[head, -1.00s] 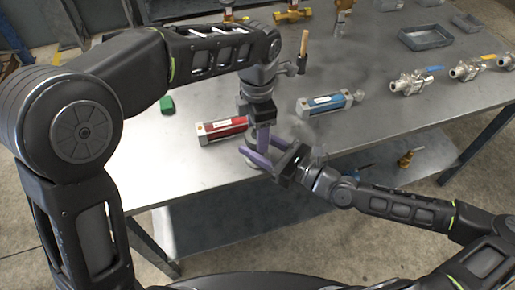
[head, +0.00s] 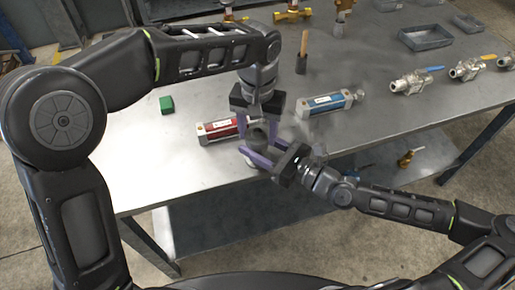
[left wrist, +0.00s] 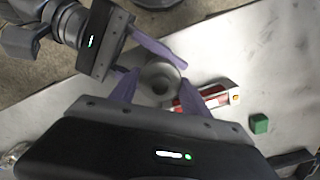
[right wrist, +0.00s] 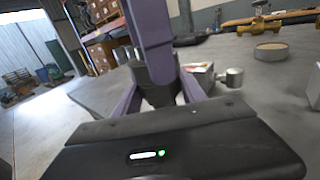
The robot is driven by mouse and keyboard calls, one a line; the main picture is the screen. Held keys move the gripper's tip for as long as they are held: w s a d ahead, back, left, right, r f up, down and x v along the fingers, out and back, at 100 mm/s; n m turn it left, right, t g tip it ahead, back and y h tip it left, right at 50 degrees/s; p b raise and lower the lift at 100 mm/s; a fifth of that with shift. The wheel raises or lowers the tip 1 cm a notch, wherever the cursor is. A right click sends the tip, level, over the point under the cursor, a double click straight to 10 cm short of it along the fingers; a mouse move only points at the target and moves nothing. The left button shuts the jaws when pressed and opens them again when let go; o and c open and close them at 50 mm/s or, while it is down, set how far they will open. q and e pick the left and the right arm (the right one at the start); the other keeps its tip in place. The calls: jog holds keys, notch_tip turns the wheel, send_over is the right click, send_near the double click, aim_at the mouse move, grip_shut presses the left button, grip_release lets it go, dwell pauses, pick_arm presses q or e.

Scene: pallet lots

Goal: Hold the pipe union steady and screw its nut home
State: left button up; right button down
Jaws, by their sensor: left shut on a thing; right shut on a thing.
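The pipe union is a dark grey round piece (head: 257,131) standing upright near the table's front edge, partly hidden by my fingers. From above, in the left wrist view, its nut shows as a grey ring with a dark hole (left wrist: 158,78). My left gripper (head: 258,122) points straight down and is shut on the nut, one purple finger on each side. My right gripper (head: 256,152) comes in low from the right and is shut on the union's body. In the right wrist view the dark grey body (right wrist: 158,88) sits between its purple fingers. The threads are hidden.
A red-sided block (head: 217,130) lies just left of the union, close to my left fingers. A blue-sided block (head: 325,104) lies to the right.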

pick_arm(q)
jog(key=m, duration=0.5)
jog(key=shift+m, duration=0.3)
jog(key=m, duration=1.1)
jog(key=shift+f, duration=0.1)
jog(key=m, duration=1.2)
jog(key=shift+m, duration=0.3)
jog(key=o, duration=1.6)
jog(key=shift+r, duration=3.8)
